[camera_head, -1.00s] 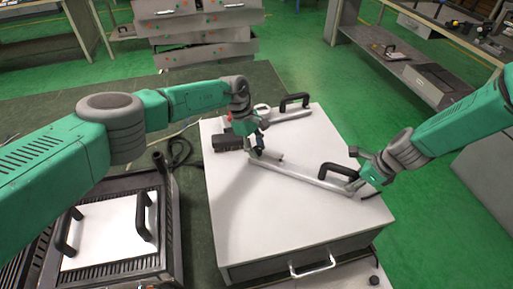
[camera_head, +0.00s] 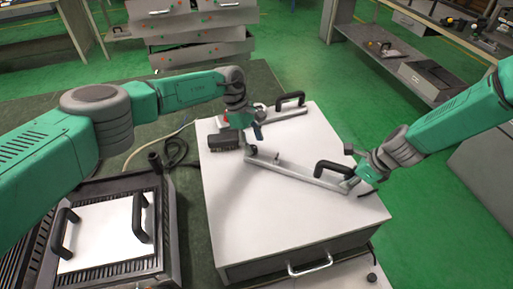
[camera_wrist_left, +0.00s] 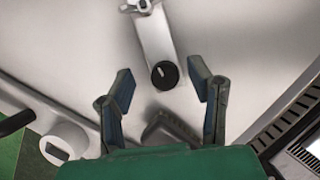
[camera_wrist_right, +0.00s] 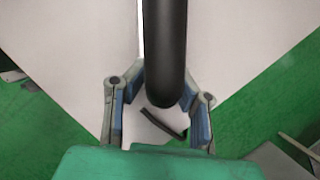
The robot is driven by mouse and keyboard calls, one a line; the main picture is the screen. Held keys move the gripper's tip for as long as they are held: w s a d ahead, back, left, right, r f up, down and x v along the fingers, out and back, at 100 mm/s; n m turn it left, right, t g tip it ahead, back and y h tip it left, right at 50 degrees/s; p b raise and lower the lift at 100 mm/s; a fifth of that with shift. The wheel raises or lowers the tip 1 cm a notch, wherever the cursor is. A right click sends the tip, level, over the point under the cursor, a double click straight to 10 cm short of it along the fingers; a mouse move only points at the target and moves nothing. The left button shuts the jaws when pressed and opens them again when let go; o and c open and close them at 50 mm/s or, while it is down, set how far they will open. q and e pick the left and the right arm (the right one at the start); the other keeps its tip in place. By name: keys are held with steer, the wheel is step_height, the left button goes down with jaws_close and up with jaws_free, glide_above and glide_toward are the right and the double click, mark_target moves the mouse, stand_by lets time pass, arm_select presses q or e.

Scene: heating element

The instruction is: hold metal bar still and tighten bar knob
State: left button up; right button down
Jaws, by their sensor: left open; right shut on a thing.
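The metal bar (camera_head: 300,174) lies slantwise across the white top of the box. Its black handle (camera_head: 333,168) is at the right end. My right gripper (camera_head: 354,173) is at that end; in the right wrist view its fingers (camera_wrist_right: 160,112) are shut on the black handle (camera_wrist_right: 165,50). A round black knob (camera_wrist_left: 165,75) sits on the bar's other end in the left wrist view. My left gripper (camera_head: 249,133) is above the white top, just beyond that end. Its fingers (camera_wrist_left: 166,88) are open and empty, one to each side of the knob, apart from it.
A second bar with a black handle (camera_head: 291,99) lies at the back of the white top (camera_head: 290,230). A dark block (camera_head: 223,141) is close beside my left gripper. A dark grill unit with a white plate (camera_head: 105,235) stands at left. The front of the top is clear.

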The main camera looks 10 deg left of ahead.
arm_select(q)
steer(key=v, duration=0.9)
steer(key=shift+w, duration=0.15)
arm_select(e)
steer(key=c, duration=1.3)
jaws_free()
steer(key=shift+o, duration=0.2)
steer(key=shift+r, duration=0.1)
